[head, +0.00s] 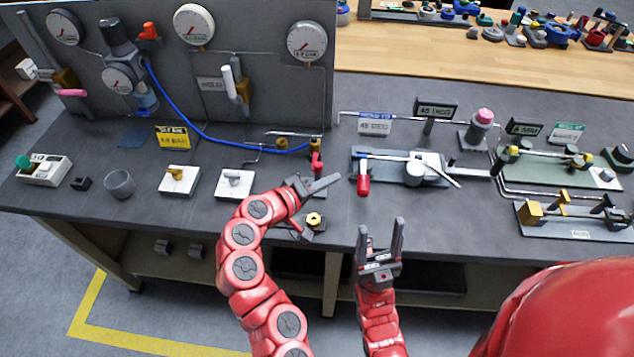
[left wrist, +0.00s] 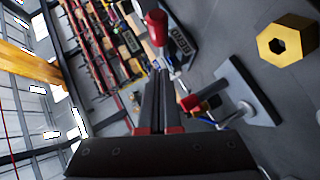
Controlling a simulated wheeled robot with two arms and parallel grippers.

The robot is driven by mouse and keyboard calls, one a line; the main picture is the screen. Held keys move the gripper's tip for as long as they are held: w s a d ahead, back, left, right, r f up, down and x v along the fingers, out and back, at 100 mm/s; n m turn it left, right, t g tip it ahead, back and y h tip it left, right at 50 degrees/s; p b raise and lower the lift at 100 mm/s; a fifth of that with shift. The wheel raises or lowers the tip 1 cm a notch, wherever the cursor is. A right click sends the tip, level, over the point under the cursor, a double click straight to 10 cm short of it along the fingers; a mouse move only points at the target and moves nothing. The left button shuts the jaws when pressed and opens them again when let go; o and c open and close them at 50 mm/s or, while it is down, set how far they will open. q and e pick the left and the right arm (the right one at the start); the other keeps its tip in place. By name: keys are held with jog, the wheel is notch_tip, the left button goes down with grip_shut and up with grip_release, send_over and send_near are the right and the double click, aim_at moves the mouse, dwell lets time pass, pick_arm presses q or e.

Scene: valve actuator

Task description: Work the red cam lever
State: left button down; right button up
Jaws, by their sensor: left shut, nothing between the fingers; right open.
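A red handle (head: 363,184) hangs at the left end of a grey fixture (head: 405,170) on the bench. A smaller red piece (head: 316,163) stands near the back panel's lower right corner; I cannot tell for sure which is the cam lever. My left gripper (head: 338,178) is shut and empty, its tips pointing right, just left of the handle. In the left wrist view a red cylinder (left wrist: 157,28) lies just beyond the shut fingertips, and whether they touch is unclear. My right gripper (head: 380,226) is open and empty, fingers up, below the handle at the bench's front edge.
A brass hex nut (head: 314,219) sits under my left wrist. A gauge panel (head: 240,80) with a blue hose stands at the back left. White blocks with brass and white knobs (head: 235,183) lie left. A brass fixture (head: 575,218) is at right.

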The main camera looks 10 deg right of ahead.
aim_at(359, 184)
pick_arm(q)
jog(key=d, duration=0.1)
jog(key=d+f+p, duration=0.1)
jog(key=d, duration=0.1)
jog(key=shift+s+d+f+p, duration=0.1)
jog(key=shift+d+f+p, duration=0.1)
jog(key=shift+p, duration=0.1)
jog(key=shift+s+d+f, duration=0.1)
jog(key=shift+d+f, duration=0.15)
jog(key=shift+d, duration=0.15)
jog(key=shift+f, duration=0.1)
jog(key=shift+s+d+f, duration=0.2)
jog(key=shift+s+d, duration=0.1)
jog(key=shift+d, duration=0.35)
